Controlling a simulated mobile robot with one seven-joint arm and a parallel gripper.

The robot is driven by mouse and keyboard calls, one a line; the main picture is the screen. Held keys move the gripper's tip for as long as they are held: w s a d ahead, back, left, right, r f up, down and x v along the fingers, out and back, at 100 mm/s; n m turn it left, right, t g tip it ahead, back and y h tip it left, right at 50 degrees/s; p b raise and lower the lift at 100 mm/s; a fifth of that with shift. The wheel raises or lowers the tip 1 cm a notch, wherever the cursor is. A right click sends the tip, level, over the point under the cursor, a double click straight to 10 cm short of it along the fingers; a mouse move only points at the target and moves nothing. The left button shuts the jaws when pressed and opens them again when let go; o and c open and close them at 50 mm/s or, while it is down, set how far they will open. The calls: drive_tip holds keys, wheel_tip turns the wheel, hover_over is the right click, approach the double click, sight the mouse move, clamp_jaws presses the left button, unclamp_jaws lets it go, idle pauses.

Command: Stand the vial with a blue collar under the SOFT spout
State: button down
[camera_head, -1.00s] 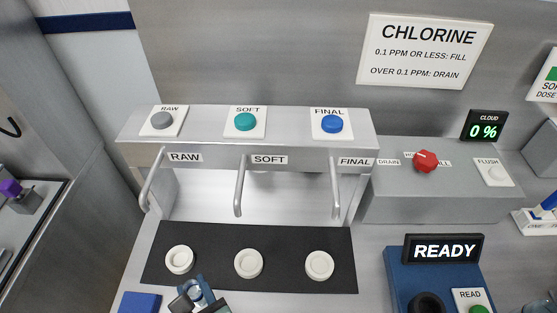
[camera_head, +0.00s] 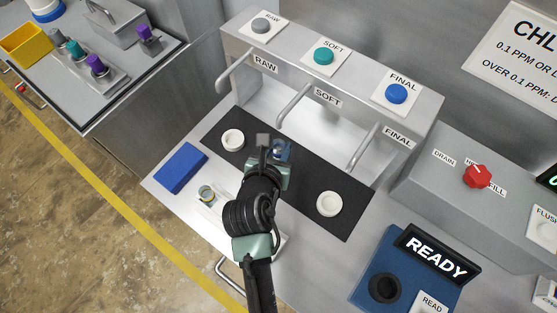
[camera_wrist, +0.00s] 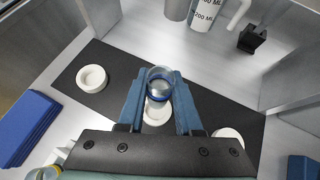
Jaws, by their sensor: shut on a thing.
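My gripper (camera_head: 272,152) is over the black mat (camera_head: 220,122) and shut on a clear vial with a blue collar (camera_head: 283,150). The wrist view shows the vial (camera_wrist: 160,84) between the blue fingers (camera_wrist: 157,104), roughly upright, its open mouth facing the camera. The middle white ring (camera_wrist: 155,114), in line with the SOFT label (camera_head: 327,97), shows just below the vial. I cannot tell whether the vial touches it. The SOFT spout (camera_head: 294,105) curves down just beyond the gripper in the head view.
The RAW ring (camera_head: 232,140) and FINAL ring (camera_head: 329,204) are empty. Another vial (camera_head: 207,192) stands on a white holder beside a blue block (camera_head: 181,167). The READY unit (camera_head: 415,262) stands at right.

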drive_tip(key=shift+f, duration=3.15)
drive_tip(key=shift+f, duration=0.1)
drive_tip(key=c, duration=0.6)
unclamp_jaws()
drive_tip(key=shift+s+r, duration=0.1)
drive_tip(key=shift+r, duration=0.1)
drive_tip(key=v, duration=1.2)
drive_tip(key=shift+d, duration=0.15)
drive_tip(key=shift+f, duration=0.1)
